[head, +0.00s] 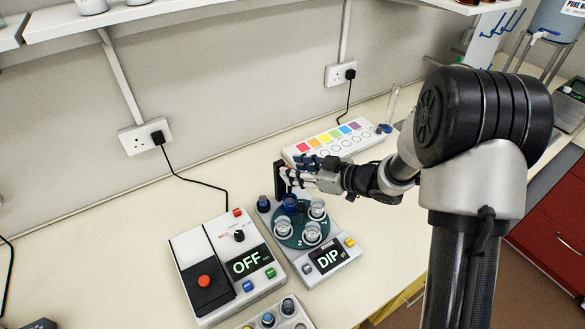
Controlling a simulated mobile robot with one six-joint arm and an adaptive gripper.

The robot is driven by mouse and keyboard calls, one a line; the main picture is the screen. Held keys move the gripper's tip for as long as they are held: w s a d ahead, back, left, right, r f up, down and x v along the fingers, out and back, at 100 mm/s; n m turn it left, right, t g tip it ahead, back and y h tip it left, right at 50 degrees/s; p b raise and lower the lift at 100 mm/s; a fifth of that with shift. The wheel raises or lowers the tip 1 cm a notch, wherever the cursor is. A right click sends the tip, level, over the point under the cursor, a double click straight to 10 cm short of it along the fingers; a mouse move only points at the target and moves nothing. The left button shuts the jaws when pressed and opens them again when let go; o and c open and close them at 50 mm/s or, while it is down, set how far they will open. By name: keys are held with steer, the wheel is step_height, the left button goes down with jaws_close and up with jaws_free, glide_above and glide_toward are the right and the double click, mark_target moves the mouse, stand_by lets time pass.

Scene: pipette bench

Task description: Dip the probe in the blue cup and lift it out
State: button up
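The blue cup (290,204) stands at the back of a round teal carousel (298,240) on a grey unit (335,271) whose display reads DIP. Clear cups (312,232) stand on the same carousel. A dark upright post (279,180) rises behind the blue cup. My gripper (299,176) reaches in from the right, beside the post and just above the blue cup. Its fingers are small and overlap the post, so I cannot tell whether they are open or shut. I cannot make out the probe clearly; it may be hidden by the fingers.
A unit (205,245) reading OFF, with a red knob, stands at left. A colour-patch board (334,138) lies behind my gripper. A clear tube (391,101) stands at the back right. A tray (285,319) with round items is at the front. The bench's left side is mostly clear.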

steer(key=v, duration=1)
steer(key=shift+s, duration=0.1)
steer(key=w+d+r+m+t+h, duration=0.2)
steer(key=w+d+r+t+h, duration=0.15)
steer(key=d+r+h, duration=0.2)
steer(key=s+d+r+m+h+b, duration=0.2)
steer(key=s+d+r+m+h, duration=0.3)
steer(key=s+d+r+h, duration=0.15)
steer(key=s+a+f+m+g, duration=0.2)
steer(key=s+g, duration=0.1)
steer(key=s, duration=0.9)
steer(key=s+a+f+m+g, duration=0.2)
steer(key=s+a+g, duration=0.1)
steer(key=s, duration=1)
steer(key=shift+s+y+b, duration=0.2)
steer(key=shift+y+b, duration=0.1)
